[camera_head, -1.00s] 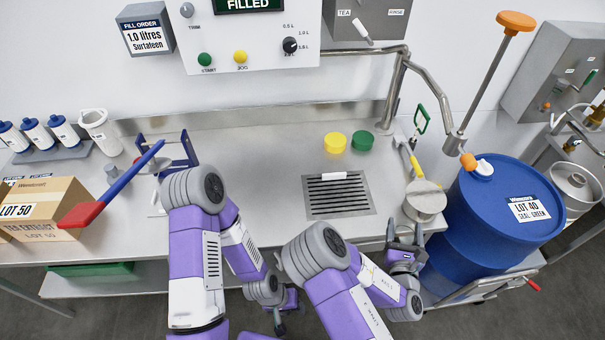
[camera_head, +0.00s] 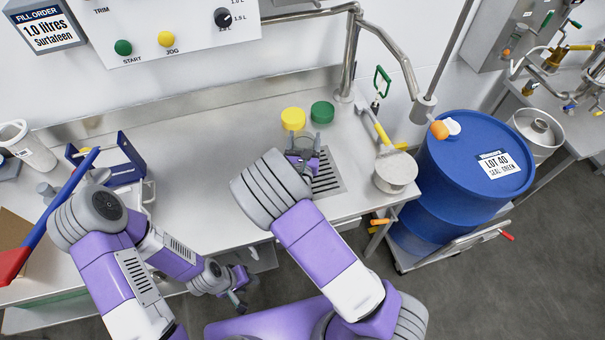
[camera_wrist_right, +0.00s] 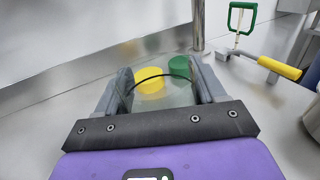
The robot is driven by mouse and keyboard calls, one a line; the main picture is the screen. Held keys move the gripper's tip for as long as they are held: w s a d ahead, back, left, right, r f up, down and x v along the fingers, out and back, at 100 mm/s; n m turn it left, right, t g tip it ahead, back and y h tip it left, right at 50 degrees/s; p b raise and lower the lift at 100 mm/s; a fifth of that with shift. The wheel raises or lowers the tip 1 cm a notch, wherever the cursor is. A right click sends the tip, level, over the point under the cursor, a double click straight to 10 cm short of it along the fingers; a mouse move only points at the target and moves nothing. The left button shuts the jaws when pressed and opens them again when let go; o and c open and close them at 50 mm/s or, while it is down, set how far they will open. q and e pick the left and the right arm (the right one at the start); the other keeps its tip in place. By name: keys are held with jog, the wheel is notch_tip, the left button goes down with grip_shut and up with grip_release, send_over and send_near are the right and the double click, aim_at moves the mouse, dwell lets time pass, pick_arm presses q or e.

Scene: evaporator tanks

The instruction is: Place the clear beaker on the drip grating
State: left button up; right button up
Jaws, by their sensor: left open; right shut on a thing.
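The clear beaker (camera_head: 297,139) is faint in the head view, at the far-left part of the drip grating (camera_head: 327,182). My right gripper (camera_head: 304,158) is shut on it. In the right wrist view the see-through beaker (camera_wrist_right: 158,97), with a dark rim line, sits between the two fingers. I cannot tell whether its base touches the grating or is above it. My right gripper and forearm hide much of the grating. My left gripper (camera_head: 238,292) is open and empty, low in front of the counter edge.
A yellow cap (camera_head: 293,118) and a green cap (camera_head: 322,112) stand just behind the beaker. A round metal pan (camera_head: 395,172) with a yellow-handled tool is right of the grating. A blue drum (camera_head: 475,175) stands further right.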

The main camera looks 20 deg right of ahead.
notch_tip(320, 180, down, 10)
jog(key=b, duration=0.3)
jog(key=shift+w+r+b, duration=0.1)
jog(key=shift+r+b, duration=0.1)
jog(key=shift+b, duration=0.15)
jog(key=shift+f, duration=0.25)
jog(key=o, duration=1)
jog(key=shift+o, duration=0.2)
jog(key=shift+r, duration=0.1)
jog(key=shift+r, duration=0.15)
jog(key=p+v, duration=0.2)
jog(key=v, duration=1)
jog(key=shift+a, duration=0.1)
